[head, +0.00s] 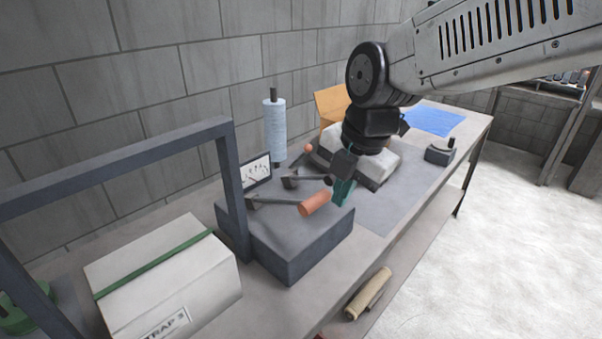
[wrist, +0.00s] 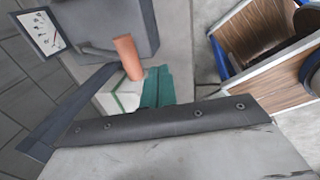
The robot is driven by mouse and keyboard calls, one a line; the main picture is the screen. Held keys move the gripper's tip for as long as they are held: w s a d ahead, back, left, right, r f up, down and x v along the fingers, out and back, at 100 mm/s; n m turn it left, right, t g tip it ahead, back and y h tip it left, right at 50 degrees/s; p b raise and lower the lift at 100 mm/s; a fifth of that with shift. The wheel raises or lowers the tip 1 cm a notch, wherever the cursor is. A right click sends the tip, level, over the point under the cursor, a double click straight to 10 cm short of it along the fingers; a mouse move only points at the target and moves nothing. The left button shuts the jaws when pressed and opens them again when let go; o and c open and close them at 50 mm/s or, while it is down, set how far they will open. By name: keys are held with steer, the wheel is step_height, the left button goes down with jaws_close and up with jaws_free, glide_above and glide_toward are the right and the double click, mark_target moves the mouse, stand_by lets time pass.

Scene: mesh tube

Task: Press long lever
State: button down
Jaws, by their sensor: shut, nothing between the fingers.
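A grey lever box (head: 300,245) sits on the bench. A lever with an orange cylindrical grip (head: 315,203) reaches out over its right edge and looks the longest. A shorter lever with a dark end (head: 328,180) lies just behind it. My gripper (head: 343,193) has teal fingers, shut and empty, pointing down just right of the orange grip. In the wrist view the gripper (wrist: 157,88) shows right beside the orange grip (wrist: 128,57). I cannot tell whether they touch.
A dark upright frame (head: 232,190) and a white strapped box (head: 165,275) stand left of the lever box. A meter (head: 257,170) and a pale blue roll (head: 275,130) are behind.

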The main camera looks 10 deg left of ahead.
steer(key=w+a, duration=0.1)
steer(key=w+a+r+m, duration=0.2)
steer(key=a, duration=0.1)
steer(key=shift+w+r, duration=0.15)
steer(key=shift+w, duration=0.05)
steer(key=w+a+r+m+h, duration=0.1)
steer(key=r+m, duration=0.3)
steer(key=m, duration=0.4)
steer(key=w+a+r+m+g+h, duration=0.1)
steer(key=w+a+r+m, duration=0.1)
steer(key=r+m, duration=0.3)
steer(key=a+m, duration=0.1)
steer(key=m, duration=0.2)
steer(key=shift+w, duration=0.25)
steer(key=shift+f, duration=0.15)
step_height(320, 180, down, 10)
steer(key=shift+f, duration=0.15)
steer(key=shift+s+d+f, duration=0.6)
steer(key=shift+d+f, duration=0.1)
steer(key=shift+f, duration=0.05)
steer(key=shift+s+d+f, duration=0.2)
steer(key=shift+d+f, duration=0.1)
steer(key=shift+f, duration=0.15)
